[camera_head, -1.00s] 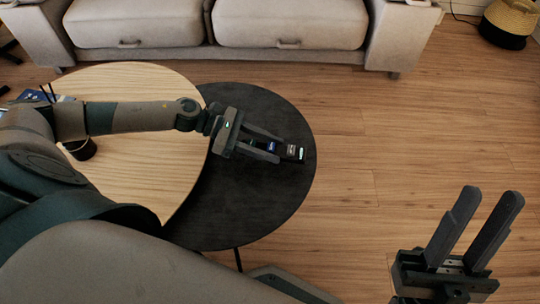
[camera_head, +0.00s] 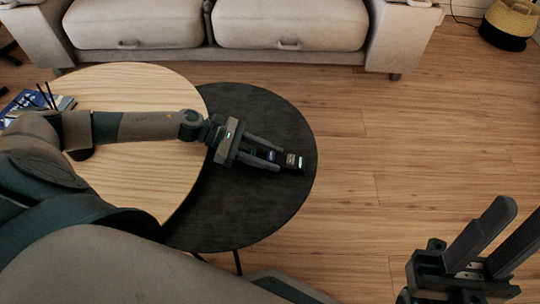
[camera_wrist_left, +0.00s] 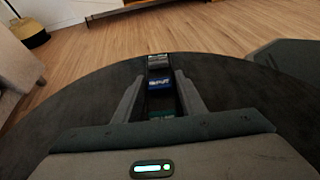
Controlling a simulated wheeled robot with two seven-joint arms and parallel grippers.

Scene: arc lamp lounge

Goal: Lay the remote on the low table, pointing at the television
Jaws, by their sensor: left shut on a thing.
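The remote (camera_head: 292,161) is dark with light and blue marked patches. It lies lengthwise between the fingers of my left gripper (camera_head: 264,155), its far end sticking out past the fingertips toward the right. My left gripper is shut on it, over the low black round table (camera_head: 245,215). In the left wrist view the remote (camera_wrist_left: 159,75) points away from the wrist, and the dark tabletop (camera_wrist_left: 235,95) spreads around it. Whether the remote touches the tabletop is unclear. My right gripper (camera_head: 507,222) is open and empty over the floor at lower right. I cannot identify a television.
A light sofa (camera_head: 290,22) stands behind. A basket (camera_head: 511,18) is at top right. The wooden floor (camera_head: 420,130) on the right is clear.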

